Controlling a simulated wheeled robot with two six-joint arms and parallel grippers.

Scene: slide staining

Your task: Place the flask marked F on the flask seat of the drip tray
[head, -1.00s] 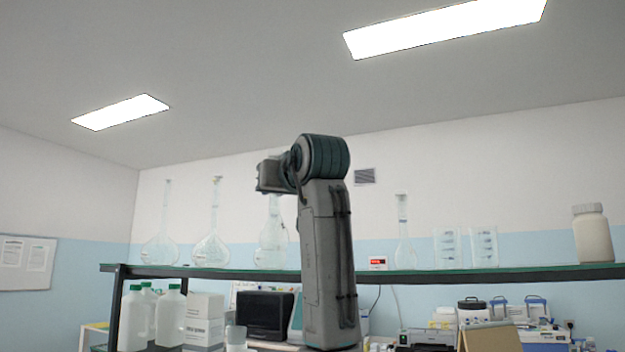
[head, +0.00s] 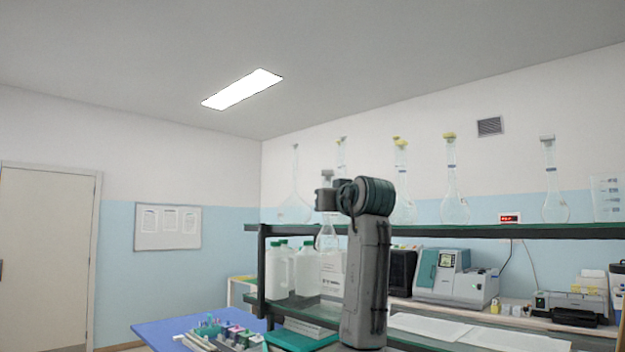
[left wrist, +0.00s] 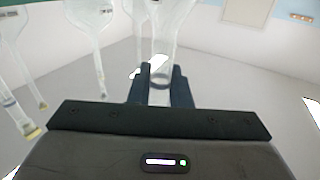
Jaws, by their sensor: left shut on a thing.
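My left gripper (head: 327,198) is raised in front of the shelf and shut on the neck of a clear glass flask (head: 326,238). The flask hangs upright below the fingers, its body clear of any surface I can see. In the left wrist view, the gripper fingers (left wrist: 160,88) close on both sides of the glass neck (left wrist: 160,70). No letter F is readable on the flask. I cannot make out the drip tray or its flask seat for certain. My right gripper is not in view.
A dark-edged shelf (head: 460,231) carries several stoppered flasks, such as one with a yellow cap (head: 454,208). White bottles (head: 279,272) stand below it. A blue table (head: 165,329) at lower left holds small coloured items (head: 230,334). A door (head: 47,260) is at far left.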

